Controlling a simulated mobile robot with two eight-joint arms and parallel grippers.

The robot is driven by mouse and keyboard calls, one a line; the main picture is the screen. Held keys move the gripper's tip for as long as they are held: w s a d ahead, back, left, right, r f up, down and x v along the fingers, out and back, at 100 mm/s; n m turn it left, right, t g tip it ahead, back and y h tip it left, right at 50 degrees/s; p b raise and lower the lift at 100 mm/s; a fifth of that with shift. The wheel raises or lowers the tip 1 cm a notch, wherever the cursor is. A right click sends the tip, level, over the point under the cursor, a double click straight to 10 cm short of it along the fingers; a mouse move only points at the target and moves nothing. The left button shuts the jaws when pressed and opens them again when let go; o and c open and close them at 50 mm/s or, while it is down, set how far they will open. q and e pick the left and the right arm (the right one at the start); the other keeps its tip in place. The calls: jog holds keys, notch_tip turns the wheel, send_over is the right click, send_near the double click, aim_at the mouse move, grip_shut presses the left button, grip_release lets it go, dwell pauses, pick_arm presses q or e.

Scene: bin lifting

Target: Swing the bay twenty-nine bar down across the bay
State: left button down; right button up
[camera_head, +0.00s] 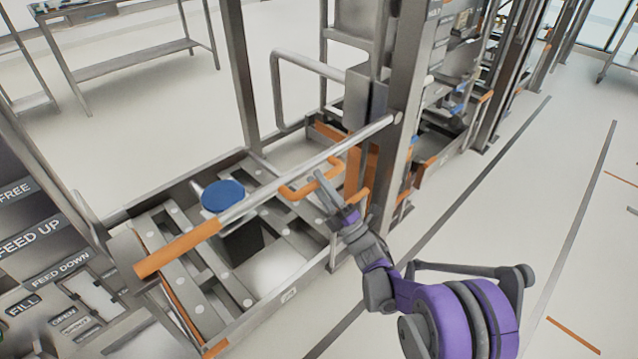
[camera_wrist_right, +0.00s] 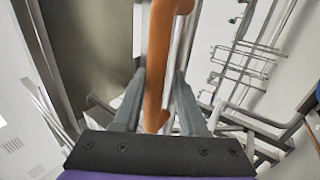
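The bar (camera_head: 262,192) is a long grey tube with an orange end (camera_head: 178,250) and an orange loop handle (camera_head: 298,192). In the head view it slants from a joint at the right post, over the bay (camera_head: 285,310), to the left side. I cannot tell whether its orange end touches the frame. My right gripper (camera_head: 323,183) is at the loop handle. In the right wrist view an orange piece (camera_wrist_right: 158,75) lies between the two fingers of this gripper (camera_wrist_right: 160,88), with a gap beside the right finger. My left gripper is out of view.
A blue-topped round container (camera_head: 223,196) stands inside the bay under the bar. A panel with labels (camera_head: 40,240) is at the left. Upright posts and racks (camera_head: 405,85) stand behind. The floor (camera_head: 480,235) at the right is open. A metal table (camera_head: 130,62) stands at the back left.

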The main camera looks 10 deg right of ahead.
jog(key=p+v, duration=0.1)
jog(key=v, duration=1)
jog(key=shift+w+a+r, duration=0.1)
jog(key=shift+r, duration=0.05)
dwell(0.4)
